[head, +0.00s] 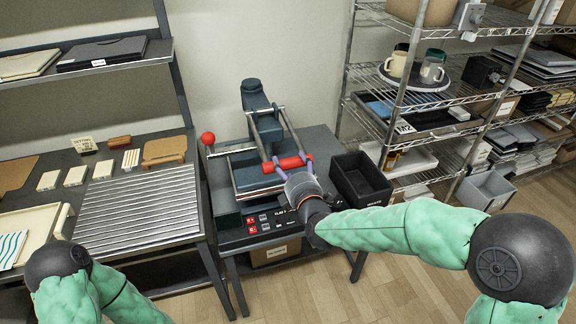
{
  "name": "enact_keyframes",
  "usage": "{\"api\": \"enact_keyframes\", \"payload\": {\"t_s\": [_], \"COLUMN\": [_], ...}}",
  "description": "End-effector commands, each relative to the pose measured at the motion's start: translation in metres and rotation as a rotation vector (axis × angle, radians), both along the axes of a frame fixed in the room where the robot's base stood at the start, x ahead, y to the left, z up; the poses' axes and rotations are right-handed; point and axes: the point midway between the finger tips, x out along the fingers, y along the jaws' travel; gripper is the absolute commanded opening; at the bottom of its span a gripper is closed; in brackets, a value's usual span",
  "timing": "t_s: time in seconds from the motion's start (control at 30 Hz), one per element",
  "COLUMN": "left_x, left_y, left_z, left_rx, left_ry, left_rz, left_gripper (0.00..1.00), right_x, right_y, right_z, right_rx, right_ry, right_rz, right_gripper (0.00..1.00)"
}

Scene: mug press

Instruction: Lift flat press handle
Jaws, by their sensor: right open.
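The flat press (256,100) stands on a dark stand against the wall, with a dark upper body and a flat plate (258,179) below. Its handle, a red grip bar (292,162) between two metal arms, lies low at the front of the press. My right gripper (288,158) is at this red bar, with its purplish fingers open around or beside it. Whether they touch the bar cannot be told. A lever with a red ball knob (208,139) sticks out at the press's left. My left arm is at the lower left; its gripper is not visible.
A black bin (360,179) stands right of the press, close to my right forearm. A wire shelf (445,97) with mugs (431,70) and trays fills the right. A table with a ribbed metal panel (138,207) is on the left. A control panel (265,221) fronts the press.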

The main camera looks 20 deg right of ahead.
Motion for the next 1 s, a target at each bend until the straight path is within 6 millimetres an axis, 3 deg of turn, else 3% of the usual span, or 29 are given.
{"api": "enact_keyframes", "payload": {"t_s": [0.2,0.53,0.7,0.8,1.0], "left_x": [0.0,0.0,0.0,0.0,0.0], "left_y": [0.0,0.0,0.0,0.0,0.0], "left_z": [-0.006,-0.006,-0.006,-0.006,-0.004], "left_rx": [0.0,0.0,0.0,0.0,0.0], "left_ry": [0.0,0.0,0.0,0.0,0.0], "left_rz": [0.0,0.0,0.0,0.0,0.0], "left_gripper": [0.4,0.4,0.4,0.4,0.4], "right_x": [0.018,0.021,0.021,0.021,0.021], "right_y": [0.001,0.001,0.001,0.001,0.001], "right_z": [-0.002,-0.001,-0.001,-0.001,0.0], "right_rx": [0.0,0.001,0.001,0.001,0.001], "right_ry": [0.0,0.0,0.0,0.001,0.004], "right_rz": [0.0,0.0,0.0,0.0,0.0], "right_gripper": [0.7,0.7,0.22,0.0,0.0]}}
